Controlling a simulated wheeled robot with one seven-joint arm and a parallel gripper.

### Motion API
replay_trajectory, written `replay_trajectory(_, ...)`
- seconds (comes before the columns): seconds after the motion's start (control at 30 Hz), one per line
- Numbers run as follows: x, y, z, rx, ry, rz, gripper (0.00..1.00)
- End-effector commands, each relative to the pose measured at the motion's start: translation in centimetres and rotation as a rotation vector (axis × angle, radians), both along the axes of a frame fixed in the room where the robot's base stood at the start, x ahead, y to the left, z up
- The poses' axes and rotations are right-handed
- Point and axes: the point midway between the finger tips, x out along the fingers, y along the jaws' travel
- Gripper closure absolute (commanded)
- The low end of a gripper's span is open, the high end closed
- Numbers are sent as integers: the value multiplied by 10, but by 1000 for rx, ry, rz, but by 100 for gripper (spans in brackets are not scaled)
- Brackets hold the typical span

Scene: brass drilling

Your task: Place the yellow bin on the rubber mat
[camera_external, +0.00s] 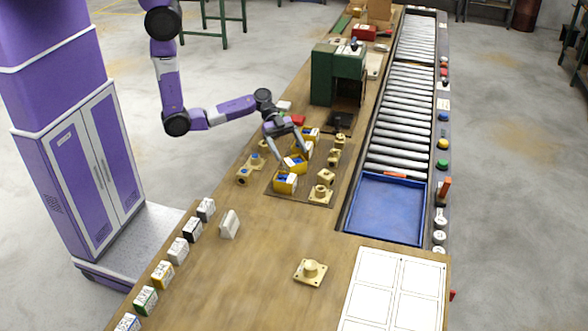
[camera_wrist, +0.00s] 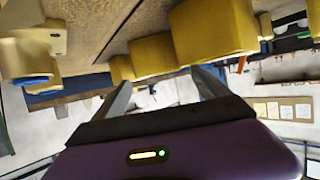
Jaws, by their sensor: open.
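Several yellow bins with blue and white parts sit close together on a flat brown mat or board (camera_external: 315,198); I cannot tell whether it is rubber. The front yellow bin (camera_external: 285,184) stands at the mat's near left corner, and a middle yellow bin (camera_external: 296,164) is just behind it. My gripper (camera_external: 295,158) is open and comes down over the middle bin, with its fingers on either side in this view. In the wrist view my gripper (camera_wrist: 164,78) is open, with a large yellow bin (camera_wrist: 212,32) and a smaller yellow one (camera_wrist: 152,54) beyond the fingertips. Contact is not clear.
Brass fittings (camera_external: 321,194) stand on the mat's right side, with others (camera_external: 243,176) to its left. A green machine (camera_external: 338,75) with a small black pad (camera_external: 340,121) is behind. A blue tray (camera_external: 388,208) lies right. The bench (camera_external: 260,255) in front is mostly clear.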

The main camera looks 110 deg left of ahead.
Motion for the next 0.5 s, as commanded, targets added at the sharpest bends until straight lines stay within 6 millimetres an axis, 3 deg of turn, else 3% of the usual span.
replay_trajectory(0.2, -29, 30, 15, 2, -2, 2, 15)
replay_trajectory(0.5, -49, 49, 29, 0, 0, -1, 15)
